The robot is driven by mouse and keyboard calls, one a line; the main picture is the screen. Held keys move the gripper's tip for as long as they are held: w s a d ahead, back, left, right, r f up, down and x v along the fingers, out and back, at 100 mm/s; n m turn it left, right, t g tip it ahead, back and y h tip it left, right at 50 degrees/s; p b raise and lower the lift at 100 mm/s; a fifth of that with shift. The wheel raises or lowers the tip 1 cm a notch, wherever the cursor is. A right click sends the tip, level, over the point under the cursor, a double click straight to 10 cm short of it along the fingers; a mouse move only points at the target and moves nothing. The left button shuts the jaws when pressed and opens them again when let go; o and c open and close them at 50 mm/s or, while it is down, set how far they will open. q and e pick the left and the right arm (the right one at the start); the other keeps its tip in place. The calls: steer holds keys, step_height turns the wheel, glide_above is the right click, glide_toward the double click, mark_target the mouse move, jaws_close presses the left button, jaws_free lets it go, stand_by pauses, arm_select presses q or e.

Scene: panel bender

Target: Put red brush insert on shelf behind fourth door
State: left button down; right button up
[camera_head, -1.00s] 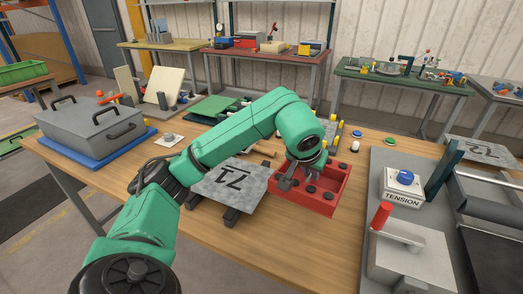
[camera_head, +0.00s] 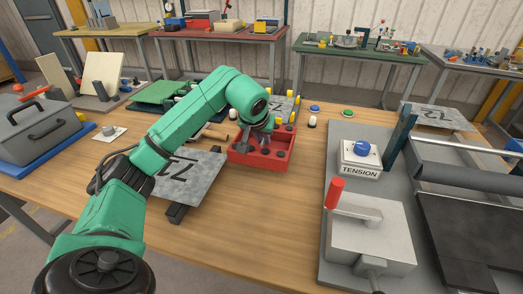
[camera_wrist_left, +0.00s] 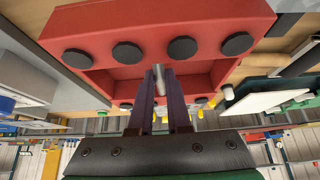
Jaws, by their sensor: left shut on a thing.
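The red brush insert (camera_head: 240,155) is a red open box with dark round pads, near the middle of the head view, over the wooden worktop. My left arm reaches over it from the left. My left gripper (camera_head: 266,139) is down at the insert's middle. In the left wrist view, its two dark fingers (camera_wrist_left: 164,82) close at a grey rod-like part inside the red insert (camera_wrist_left: 185,22), whose pads line the wall. I cannot tell whether the insert touches the worktop. My right gripper is out of view. No shelf or door can be made out.
A metal sheet marked 72 (camera_head: 193,180) lies left of the insert on dark supports. The tension panel (camera_head: 361,160) and a red-handled block (camera_head: 375,232) stand right. A grey case (camera_head: 38,130) is at the left. Bare worktop (camera_head: 255,225) lies in front.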

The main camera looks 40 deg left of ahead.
arm_select(q)
steer(key=shift+f, duration=1.9)
steer(key=c, duration=0.9)
jaws_free()
steer(key=shift+s+f, duration=0.1)
